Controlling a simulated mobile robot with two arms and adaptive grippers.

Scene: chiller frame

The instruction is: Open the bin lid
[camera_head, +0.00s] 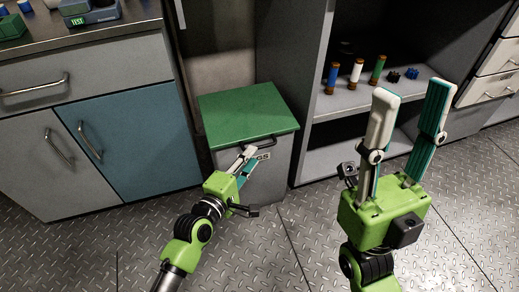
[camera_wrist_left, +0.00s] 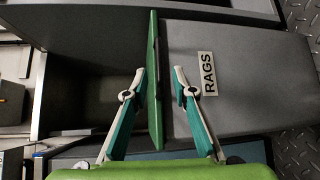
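The bin is a grey box (camera_head: 272,164) with a flat green lid (camera_head: 247,110), which lies closed on top. In the left wrist view the lid's green front edge (camera_wrist_left: 154,120) runs between my fingers, and the grey bin front (camera_wrist_left: 235,75) carries a RAGS label (camera_wrist_left: 208,74). My left gripper (camera_head: 248,155) is at the bin's front just below the lid; its fingers, also in the left wrist view (camera_wrist_left: 158,72), are open on either side of the lid edge. Contact with the lid cannot be told. My right gripper (camera_head: 412,90) is open, empty and raised at the right.
A cabinet with a blue door (camera_head: 130,138) and bar handles stands left of the bin. An open shelf (camera_head: 350,100) with several small bottles and dark blue pieces is to the right. Drawers (camera_head: 490,85) are at the far right. The metal plate floor in front is clear.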

